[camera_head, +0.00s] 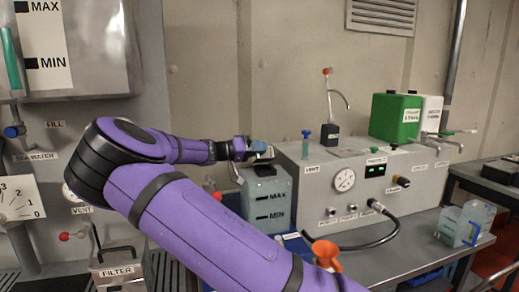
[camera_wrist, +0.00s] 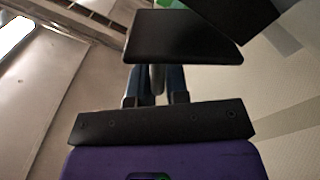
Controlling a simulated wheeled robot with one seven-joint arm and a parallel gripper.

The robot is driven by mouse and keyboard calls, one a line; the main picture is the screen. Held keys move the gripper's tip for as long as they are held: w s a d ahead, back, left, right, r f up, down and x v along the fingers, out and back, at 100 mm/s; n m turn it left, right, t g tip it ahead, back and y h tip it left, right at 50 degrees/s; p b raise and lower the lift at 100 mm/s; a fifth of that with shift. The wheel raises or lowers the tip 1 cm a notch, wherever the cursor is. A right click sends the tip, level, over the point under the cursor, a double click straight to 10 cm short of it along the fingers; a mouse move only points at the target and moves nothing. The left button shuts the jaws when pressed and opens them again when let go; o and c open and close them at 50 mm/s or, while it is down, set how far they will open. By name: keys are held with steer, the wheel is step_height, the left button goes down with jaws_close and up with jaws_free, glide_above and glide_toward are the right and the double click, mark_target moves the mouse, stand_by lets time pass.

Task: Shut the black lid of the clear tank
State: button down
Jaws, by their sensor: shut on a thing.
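The clear tank (camera_head: 266,205), marked MAX and MIN, stands at the left end of the grey console. My gripper (camera_head: 262,152) is just above the tank's top. In the wrist view my gripper (camera_wrist: 157,88) has its two blue fingers closed on a narrow grey piece, which looks like the handle of the black lid (camera_wrist: 185,40). The lid is a flat black plate right beyond the fingertips. In the head view I cannot clearly make out the lid or its angle; my arm and gripper cover part of that area.
The grey console (camera_head: 405,165) with gauge and knobs is right of the tank. A black box with a bent pipe (camera_head: 330,135) and a green container (camera_head: 395,118) stand on it.

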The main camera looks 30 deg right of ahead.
steer(key=shift+s, duration=0.1)
steer(key=c, duration=1.2)
jaws_free()
steer(key=shift+r, duration=0.3)
step_height(320, 180, up, 3)
steer(key=shift+s+a+r, duration=0.1)
steer(key=s+a, duration=0.1)
steer(key=s, duration=0.4)
steer(key=s+a+r, duration=0.1)
steer(key=s, duration=0.4)
steer(key=s+a, duration=0.2)
steer(key=s, duration=0.3)
steer(key=shift+s+a+r, duration=0.1)
steer(key=shift+s+r, duration=0.05)
